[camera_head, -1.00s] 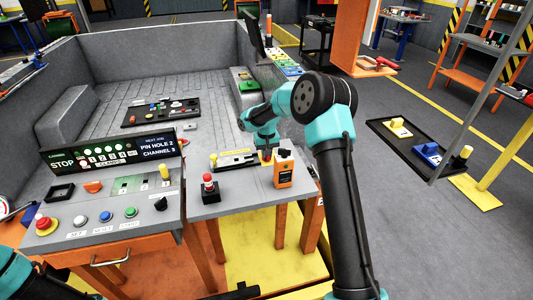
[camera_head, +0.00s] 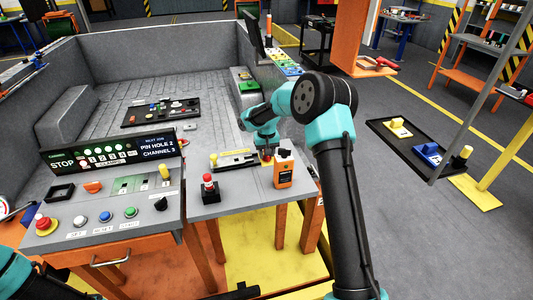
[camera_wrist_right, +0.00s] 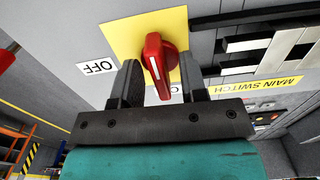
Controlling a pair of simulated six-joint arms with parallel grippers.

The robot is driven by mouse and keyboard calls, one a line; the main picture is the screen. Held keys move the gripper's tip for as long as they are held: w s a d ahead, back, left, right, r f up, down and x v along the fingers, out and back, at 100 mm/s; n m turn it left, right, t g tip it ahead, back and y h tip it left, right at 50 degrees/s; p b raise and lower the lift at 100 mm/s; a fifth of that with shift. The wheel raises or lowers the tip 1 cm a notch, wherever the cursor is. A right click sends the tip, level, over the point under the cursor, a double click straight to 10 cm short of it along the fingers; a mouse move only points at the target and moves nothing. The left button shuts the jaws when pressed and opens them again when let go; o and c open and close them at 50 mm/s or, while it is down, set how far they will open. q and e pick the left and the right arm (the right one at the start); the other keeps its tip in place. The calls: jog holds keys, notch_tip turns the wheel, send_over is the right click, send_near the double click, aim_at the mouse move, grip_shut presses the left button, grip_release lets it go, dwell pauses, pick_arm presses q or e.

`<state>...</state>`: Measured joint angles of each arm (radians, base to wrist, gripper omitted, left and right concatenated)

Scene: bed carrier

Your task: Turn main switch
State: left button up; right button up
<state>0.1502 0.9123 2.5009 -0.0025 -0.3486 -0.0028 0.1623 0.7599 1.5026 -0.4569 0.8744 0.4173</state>
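The main switch is a red knob with a white line (camera_wrist_right: 155,62) on a yellow plate (camera_wrist_right: 120,38) in the right wrist view. An OFF label (camera_wrist_right: 97,66) is left of it. Another label below the knob is mostly hidden by my gripper. My right gripper (camera_wrist_right: 158,72) is open, with one dark finger on each side of the knob. A gap shows at the left finger; contact at the right finger is unclear. In the head view my right gripper (camera_head: 267,155) is over the grey table (camera_head: 235,195), and the knob is mostly hidden. My left gripper is out of view.
An orange box (camera_head: 284,170) stands close to my right gripper. A red-topped button post (camera_head: 209,187) is nearer the front. A button console (camera_head: 110,215) is at the left. A MAIN SWITCH label (camera_wrist_right: 275,82) shows right of the knob.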

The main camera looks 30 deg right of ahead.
notch_tip(320, 180, up, 17)
jog(key=shift+r, duration=0.15)
dwell(0.5)
